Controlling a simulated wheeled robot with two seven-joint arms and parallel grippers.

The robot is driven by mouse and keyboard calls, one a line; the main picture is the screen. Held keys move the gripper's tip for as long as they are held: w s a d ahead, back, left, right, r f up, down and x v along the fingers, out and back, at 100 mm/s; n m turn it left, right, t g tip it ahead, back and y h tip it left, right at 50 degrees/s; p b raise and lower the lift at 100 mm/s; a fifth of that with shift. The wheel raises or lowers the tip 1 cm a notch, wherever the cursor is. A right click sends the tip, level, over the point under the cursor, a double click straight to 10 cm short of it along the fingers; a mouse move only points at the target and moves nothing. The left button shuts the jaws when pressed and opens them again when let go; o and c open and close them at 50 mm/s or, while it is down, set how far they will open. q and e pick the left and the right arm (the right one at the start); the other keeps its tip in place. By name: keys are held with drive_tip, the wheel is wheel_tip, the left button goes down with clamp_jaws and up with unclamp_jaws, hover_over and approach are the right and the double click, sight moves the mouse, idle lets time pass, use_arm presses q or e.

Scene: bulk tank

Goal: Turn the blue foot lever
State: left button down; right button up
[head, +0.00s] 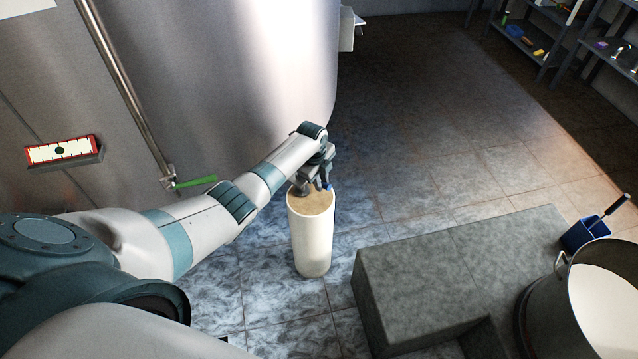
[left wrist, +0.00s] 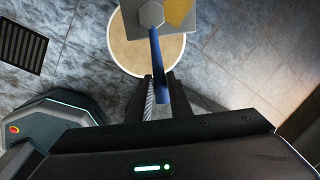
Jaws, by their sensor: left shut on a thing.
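The blue foot lever (left wrist: 156,55) runs from a grey hexagonal hub (left wrist: 151,14) down between the fingers of my left gripper (left wrist: 158,90) in the left wrist view. The gripper is shut on the lever near its free end. In the head view, my left gripper (head: 320,181) is over the top of a pale round post (head: 312,240), and only a small bit of blue shows there. The hub sits on a grey block above the post's tan top (left wrist: 125,52), with a yellow patch (left wrist: 180,10) beside it. My right gripper is not in view.
The large steel tank (head: 230,70) stands on the left, with a green-handled valve (head: 196,182) and a red-framed gauge (head: 62,150). A grey stone step (head: 440,270), blue caddy (head: 584,235) and steel pot (head: 562,310) are at right. Tiled floor beyond the post is clear.

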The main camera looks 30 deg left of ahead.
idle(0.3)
use_arm(q)
drive_tip(key=c, duration=1.6)
unclamp_jaws()
drive_tip(key=shift+r, duration=0.1)
drive_tip(key=s+r, duration=0.1)
drive_tip(key=r, duration=0.4)
drive_tip(key=s+r, duration=0.1)
drive_tip(key=r, duration=0.5)
drive_tip(key=s+r+b, duration=0.1)
drive_tip(key=r, duration=0.5)
drive_tip(key=shift+s+a, duration=0.1)
drive_tip(key=shift+a, duration=0.15)
drive_tip(key=shift+f, duration=0.1)
